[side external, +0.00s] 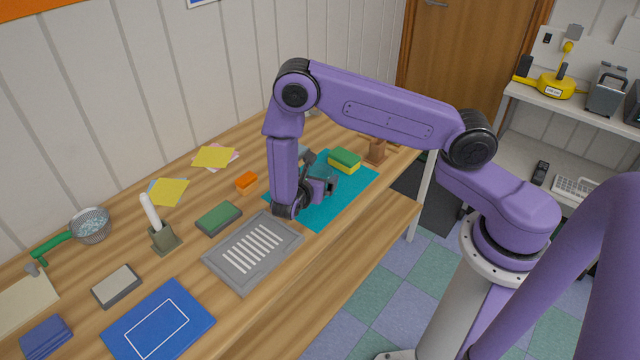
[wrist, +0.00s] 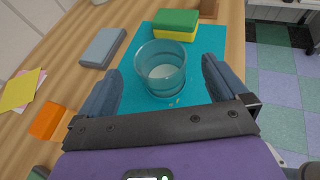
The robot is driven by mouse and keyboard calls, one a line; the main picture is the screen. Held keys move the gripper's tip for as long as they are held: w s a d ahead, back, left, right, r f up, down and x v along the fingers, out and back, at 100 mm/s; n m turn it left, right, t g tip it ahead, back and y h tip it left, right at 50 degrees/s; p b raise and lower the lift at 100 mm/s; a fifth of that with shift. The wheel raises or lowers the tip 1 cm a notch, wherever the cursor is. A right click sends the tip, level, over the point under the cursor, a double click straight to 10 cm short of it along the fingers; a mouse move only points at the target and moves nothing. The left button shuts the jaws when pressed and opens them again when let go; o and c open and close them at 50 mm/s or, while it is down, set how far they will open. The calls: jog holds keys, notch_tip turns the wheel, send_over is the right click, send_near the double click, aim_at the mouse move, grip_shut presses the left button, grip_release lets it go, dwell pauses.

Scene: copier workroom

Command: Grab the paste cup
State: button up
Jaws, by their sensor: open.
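The paste cup (wrist: 161,72) is a clear, round cup with some pale stuff in its bottom. It stands upright on a teal mat (side external: 352,192), and a few pale specks lie beside it. My gripper (wrist: 159,64) is open, with one dark finger on each side of the cup in the wrist view. Gaps show between the fingers and the cup, so it is not gripped. In the side external view my gripper (side external: 320,180) is low over the mat, and it and the arm hide most or all of the cup.
A green and yellow sponge (side external: 344,161) sits just beyond the cup, near a wooden block (side external: 376,151). A grey-blue block (wrist: 103,47) and an orange block (side external: 246,182) lie to the left. A grey slotted tray (side external: 252,252) lies nearer. The table's edge is close on the right.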

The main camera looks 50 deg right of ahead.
aim_at(323, 169)
jog(key=shift+x, duration=3.75)
jog(key=shift+a, duration=0.1)
jog(key=c, duration=1.1)
